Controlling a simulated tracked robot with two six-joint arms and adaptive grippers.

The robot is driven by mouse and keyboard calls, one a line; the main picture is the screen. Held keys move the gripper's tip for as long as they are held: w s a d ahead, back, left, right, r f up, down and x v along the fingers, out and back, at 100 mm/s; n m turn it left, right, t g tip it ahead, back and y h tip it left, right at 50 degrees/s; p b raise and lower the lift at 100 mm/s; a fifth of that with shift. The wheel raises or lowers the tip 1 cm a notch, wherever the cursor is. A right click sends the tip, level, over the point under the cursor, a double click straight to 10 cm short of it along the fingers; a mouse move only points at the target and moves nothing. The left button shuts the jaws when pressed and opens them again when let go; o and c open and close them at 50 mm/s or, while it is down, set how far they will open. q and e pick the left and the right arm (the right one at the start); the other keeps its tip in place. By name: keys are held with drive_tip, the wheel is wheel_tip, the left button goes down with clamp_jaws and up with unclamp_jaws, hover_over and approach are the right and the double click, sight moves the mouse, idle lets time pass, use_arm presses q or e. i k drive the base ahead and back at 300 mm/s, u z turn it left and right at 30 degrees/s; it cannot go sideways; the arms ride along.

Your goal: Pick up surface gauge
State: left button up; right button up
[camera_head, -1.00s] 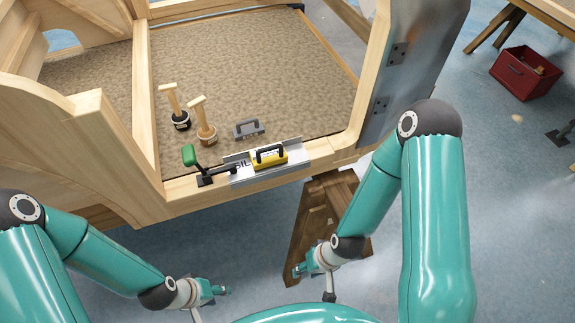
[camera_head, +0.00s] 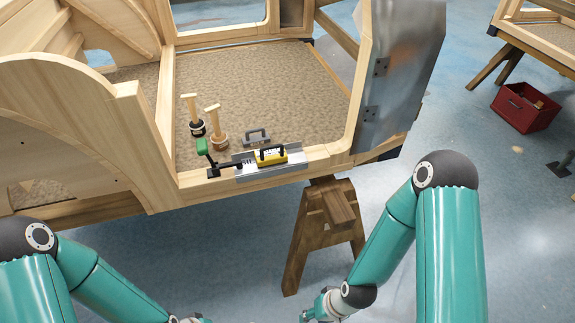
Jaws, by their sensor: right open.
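Several tools stand on the near edge of the wooden bodyframe (camera_head: 240,184); I cannot tell for sure which is the surface gauge. A yellow block with a black handle (camera_head: 271,158) sits on a metal strip (camera_head: 295,164). A grey tool with a handle (camera_head: 257,137) is just behind it. My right gripper (camera_head: 314,309) is open and empty at the bottom, well below and in front of the tools. My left gripper (camera_head: 197,319) is mostly cut off by the bottom edge.
Two wooden-handled tools (camera_head: 217,128) stand on the brown floor panel (camera_head: 270,90). A wooden trestle (camera_head: 322,225) stands under the frame, near my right arm. A metal panel (camera_head: 400,80) rises at right. A red crate (camera_head: 526,108) is on the blue floor.

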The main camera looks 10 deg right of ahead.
sight(272, 155)
drive_tip(key=u, duration=0.15)
drive_tip(key=i, duration=0.85)
drive_tip(key=z, duration=0.05)
